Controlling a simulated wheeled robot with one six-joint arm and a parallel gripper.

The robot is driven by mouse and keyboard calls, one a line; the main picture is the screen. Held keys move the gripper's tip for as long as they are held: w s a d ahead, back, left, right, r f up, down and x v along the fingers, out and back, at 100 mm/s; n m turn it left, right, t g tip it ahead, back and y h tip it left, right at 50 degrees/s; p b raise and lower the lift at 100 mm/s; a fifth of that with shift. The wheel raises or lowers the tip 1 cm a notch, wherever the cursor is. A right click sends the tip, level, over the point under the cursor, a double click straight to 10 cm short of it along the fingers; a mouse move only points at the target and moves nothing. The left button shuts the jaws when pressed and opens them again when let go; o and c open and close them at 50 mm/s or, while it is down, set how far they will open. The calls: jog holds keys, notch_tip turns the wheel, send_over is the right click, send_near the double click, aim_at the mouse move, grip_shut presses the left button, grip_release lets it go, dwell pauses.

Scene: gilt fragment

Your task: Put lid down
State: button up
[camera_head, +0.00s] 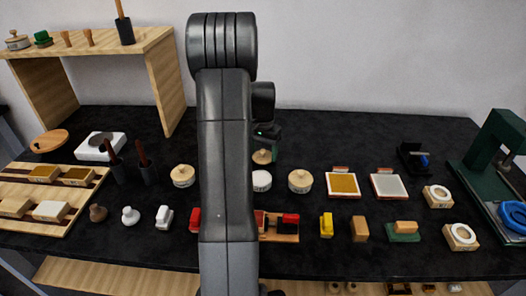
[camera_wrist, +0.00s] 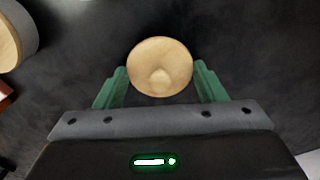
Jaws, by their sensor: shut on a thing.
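My gripper (camera_wrist: 160,74) has its green fingers on both sides of a round, pale wooden lid (camera_wrist: 161,66) with a small knob, and is shut on it. In the head view the lid (camera_head: 262,157) shows just below my gripper (camera_head: 267,142), behind a white round jar (camera_head: 261,181) that shows a pale top with no wooden lid. Whether the lid touches the dark table top (camera_head: 285,140) or hangs above it I cannot tell. My arm hides part of the middle of the table.
Wooden-lidded jars stand left (camera_head: 182,176) and right (camera_head: 300,181) of the white jar. Framed trays (camera_head: 343,185) lie further right. Small blocks and tools line the front edge. A wooden shelf (camera_head: 95,45) stands at the back left. Dark table around the held lid looks clear.

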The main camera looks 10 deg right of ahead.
aim_at(263, 150)
jog(key=shift+f, duration=0.2)
jog(key=o, duration=1)
jog(key=shift+r, duration=0.15)
notch_tip(263, 150, up, 12)
jog(key=shift+r, duration=0.1)
notch_tip(263, 150, down, 12)
jog(key=shift+f, duration=0.2)
jog(key=shift+r, duration=2.05)
